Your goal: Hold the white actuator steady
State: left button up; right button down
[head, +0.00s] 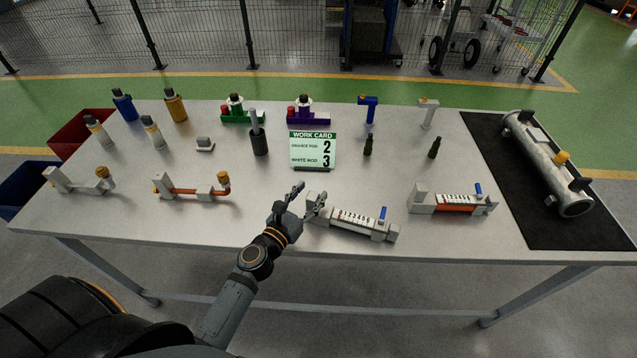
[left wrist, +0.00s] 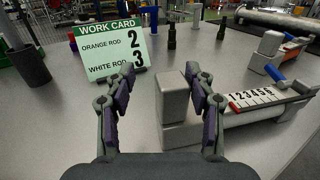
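The white actuator (head: 350,219) lies near the table's front edge, with a number scale and a blue lever at its right end. In the left wrist view its scale (left wrist: 262,101) runs off to the right, with a small red mark at the scale's near end. My left gripper (head: 304,193) is at the actuator's left end. In the left wrist view its two fingers (left wrist: 163,88) are apart, with the actuator's grey-white end block (left wrist: 173,100) between them, closer to the right finger. I see no clear grip on it. My right gripper is out of view.
A work card (head: 313,150) reads orange rod 2, white rod 3. An orange-rod actuator (head: 453,202) lies to the right. A clamp-like part with an orange rod (head: 191,190) lies to the left. A metal cylinder (head: 548,165) rests on a black mat (head: 520,220).

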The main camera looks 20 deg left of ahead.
pick_arm(q)
jog(key=w, duration=0.3)
jog(key=w+d+p, duration=0.1)
jog(key=w, duration=0.3)
jog(key=shift+w+d, duration=0.15)
jog(key=shift+d, duration=0.05)
jog(key=shift+c, duration=0.2)
grip_shut()
